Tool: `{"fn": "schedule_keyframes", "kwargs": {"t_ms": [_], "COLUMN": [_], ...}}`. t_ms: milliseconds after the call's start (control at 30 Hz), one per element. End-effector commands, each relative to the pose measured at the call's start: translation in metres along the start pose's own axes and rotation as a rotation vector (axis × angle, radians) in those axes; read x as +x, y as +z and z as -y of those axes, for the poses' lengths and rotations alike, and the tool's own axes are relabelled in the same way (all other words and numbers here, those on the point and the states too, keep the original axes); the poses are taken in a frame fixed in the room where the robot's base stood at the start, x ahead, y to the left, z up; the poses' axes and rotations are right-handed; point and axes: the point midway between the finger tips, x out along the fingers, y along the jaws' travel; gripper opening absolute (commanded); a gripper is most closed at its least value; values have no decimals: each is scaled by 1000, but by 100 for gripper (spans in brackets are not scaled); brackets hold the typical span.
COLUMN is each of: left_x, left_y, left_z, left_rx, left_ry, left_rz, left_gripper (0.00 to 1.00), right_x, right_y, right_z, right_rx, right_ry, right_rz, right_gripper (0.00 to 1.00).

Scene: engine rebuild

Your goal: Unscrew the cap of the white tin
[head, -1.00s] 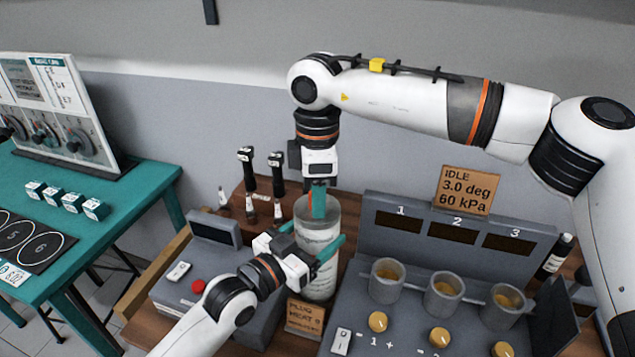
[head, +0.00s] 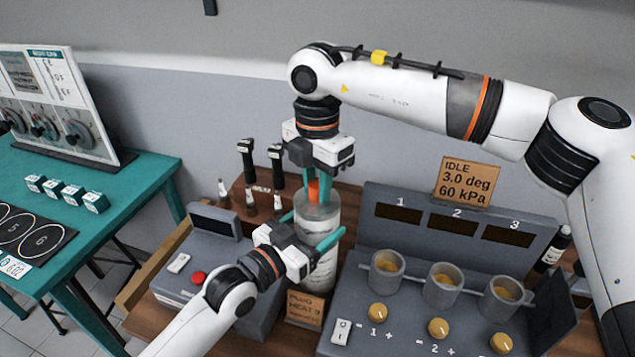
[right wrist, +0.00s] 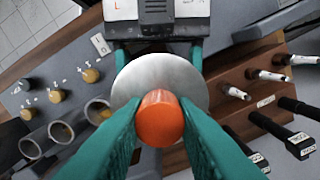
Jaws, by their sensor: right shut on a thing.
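The white tin (head: 318,271) stands upright on the brown bench in the head view, with a grey top and an orange cap (head: 313,190). My left gripper (head: 312,228) comes in from the left and has its teal fingers on both sides of the tin's upper body. My right gripper (head: 313,183) points straight down over the tin and is shut on the cap. In the right wrist view the cap (right wrist: 160,118) sits between the right fingertips, above the tin's round top (right wrist: 160,75). The cap's lower edge and thread cannot be seen.
A grey box with a red button (head: 198,278) stands left of the tin. A grey console (head: 460,215) with several cups is on the right. Black-handled tools (head: 246,160) stand in a wooden rack behind. A small sign (head: 305,308) is in front of the tin.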

Motion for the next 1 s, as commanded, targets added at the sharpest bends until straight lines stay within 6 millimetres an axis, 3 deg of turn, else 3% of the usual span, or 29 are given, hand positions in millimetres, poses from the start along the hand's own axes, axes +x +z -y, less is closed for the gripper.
{"fn": "schedule_keyframes", "kwargs": {"t_ms": [1000], "left_x": [0], "left_y": [0], "left_z": [1], "left_rx": [1], "left_ry": [-1], "left_rz": [1], "left_gripper": [10], "right_x": [-1], "right_y": [0], "right_z": [0], "right_rx": [-2156], "right_ry": [0], "right_rz": [-1], "right_gripper": [0]}}
